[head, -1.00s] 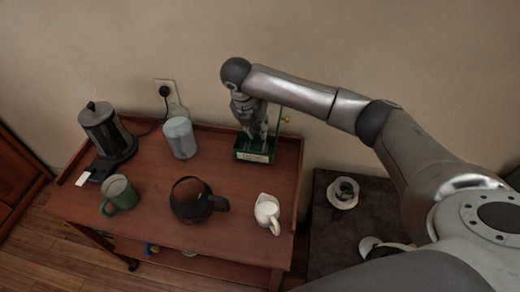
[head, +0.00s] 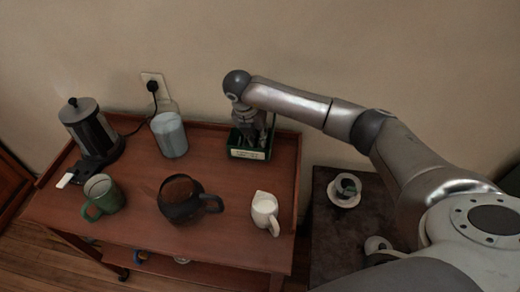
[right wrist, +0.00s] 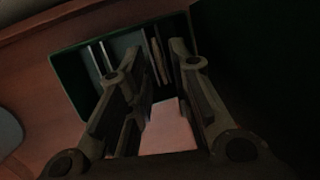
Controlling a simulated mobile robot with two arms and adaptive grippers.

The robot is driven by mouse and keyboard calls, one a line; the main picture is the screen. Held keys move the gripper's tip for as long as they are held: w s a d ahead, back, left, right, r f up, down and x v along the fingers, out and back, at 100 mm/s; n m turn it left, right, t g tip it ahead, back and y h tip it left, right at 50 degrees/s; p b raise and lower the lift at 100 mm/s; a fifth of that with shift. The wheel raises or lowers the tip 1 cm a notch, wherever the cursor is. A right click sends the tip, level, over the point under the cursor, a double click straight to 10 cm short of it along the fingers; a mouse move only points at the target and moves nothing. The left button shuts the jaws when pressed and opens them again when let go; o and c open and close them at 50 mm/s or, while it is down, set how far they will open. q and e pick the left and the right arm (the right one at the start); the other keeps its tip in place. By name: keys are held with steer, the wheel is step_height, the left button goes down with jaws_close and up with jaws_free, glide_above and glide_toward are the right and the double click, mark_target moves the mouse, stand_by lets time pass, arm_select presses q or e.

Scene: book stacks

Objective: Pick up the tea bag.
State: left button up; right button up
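A dark green box (head: 248,154) with a pale label stands at the back right of the wooden trolley. My right gripper (head: 249,130) points down into it. In the right wrist view the box (right wrist: 75,82) holds several thin upright packets, tea bags (right wrist: 158,62) by their look. My right gripper (right wrist: 157,75) has its fingers apart, with packets showing between and beyond the tips. A pale pinkish flat packet (right wrist: 170,133) lies between the fingers, nearer the palm; I cannot tell if they touch it. My left gripper is not in view.
On the trolley (head: 140,190) stand a kettle (head: 88,128), a pale canister (head: 170,136), a green mug (head: 101,196), a dark teapot (head: 180,200) and a white jug (head: 264,209). A dark side table (head: 330,240) holds a cup on a saucer (head: 345,190).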

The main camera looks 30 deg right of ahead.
steer(key=b+x, duration=0.1)
steer(key=x, duration=0.1)
steer(key=shift+w+d+f, duration=0.1)
steer(key=shift+f, duration=0.25)
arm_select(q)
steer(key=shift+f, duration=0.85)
arm_select(e)
steer(key=shift+r, duration=0.1)
steer(key=c, duration=0.5)
steer(key=shift+o, duration=0.2)
steer(key=shift+r, duration=0.1)
